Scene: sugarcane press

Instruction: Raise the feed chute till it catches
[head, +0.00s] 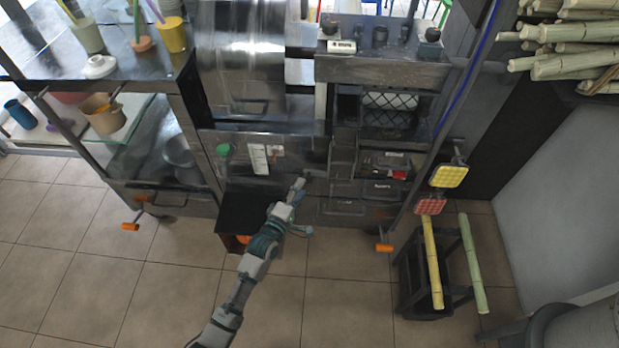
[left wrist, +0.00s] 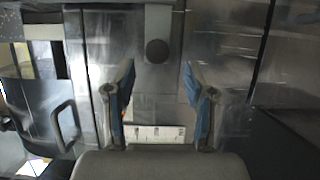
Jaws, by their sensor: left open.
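My left gripper (head: 301,182) is in front of the metal front of the press (head: 270,150). In the left wrist view its two blue-padded fingers (left wrist: 160,95) stand apart with nothing between them. A dark round knob (left wrist: 157,51) on a narrow metal plate (left wrist: 160,80) lies beyond the fingertips, apart from them. A black handle (left wrist: 66,125) is at the left of that view. I cannot tell for sure which part is the feed chute. A dark flat panel (head: 243,214) sticks out low, left of the gripper. My right gripper is not in view.
A green button (head: 224,149) and white labels (head: 259,159) are on the press front. Orange-ended handles (head: 383,247) stick out low. A dark stand (head: 420,290) with cane stalks (head: 473,262) is at right. Tiled floor (head: 340,310) is clear in front.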

